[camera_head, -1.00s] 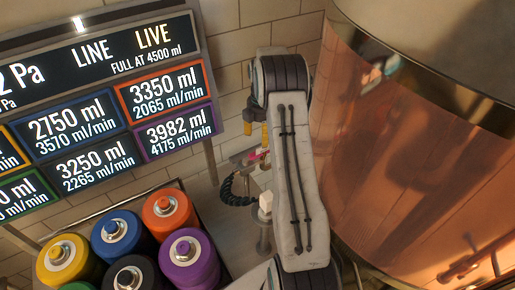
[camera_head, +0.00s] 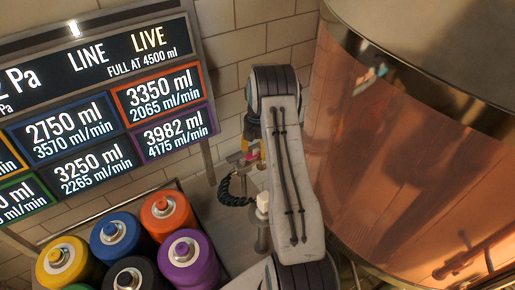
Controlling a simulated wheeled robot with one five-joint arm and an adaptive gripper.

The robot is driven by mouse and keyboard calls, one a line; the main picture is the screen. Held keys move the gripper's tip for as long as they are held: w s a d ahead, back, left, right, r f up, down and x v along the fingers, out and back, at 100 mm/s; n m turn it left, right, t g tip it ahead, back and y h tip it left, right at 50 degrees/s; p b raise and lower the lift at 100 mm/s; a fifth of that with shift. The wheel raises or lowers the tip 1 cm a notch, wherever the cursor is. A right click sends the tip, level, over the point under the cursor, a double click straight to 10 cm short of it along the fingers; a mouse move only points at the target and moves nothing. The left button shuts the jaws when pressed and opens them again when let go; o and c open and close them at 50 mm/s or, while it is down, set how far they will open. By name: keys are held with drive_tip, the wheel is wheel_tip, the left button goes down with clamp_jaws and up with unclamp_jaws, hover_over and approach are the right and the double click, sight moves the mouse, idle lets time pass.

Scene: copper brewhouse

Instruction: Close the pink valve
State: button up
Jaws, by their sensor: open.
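The pink valve (camera_head: 251,155) shows as a small pink patch by the brick wall, just left of my arm. Most of it is hidden behind my gripper and arm. My gripper (camera_head: 253,149) is open, with its yellow fingertips pointing down. The fingertips appear right at the valve, about on either side of the pink part. I cannot tell whether they touch it.
A display board (camera_head: 85,110) stands at the left with several coloured readings. A crate holds several coloured kegs, including an orange keg (camera_head: 167,213) and a purple keg (camera_head: 190,258). A large copper vessel (camera_head: 410,160) fills the right. A black coiled hose (camera_head: 234,192) hangs below the valve.

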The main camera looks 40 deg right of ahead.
drive_tip(key=shift+f, duration=0.35)
drive_tip(key=shift+c, duration=0.3)
clamp_jaws()
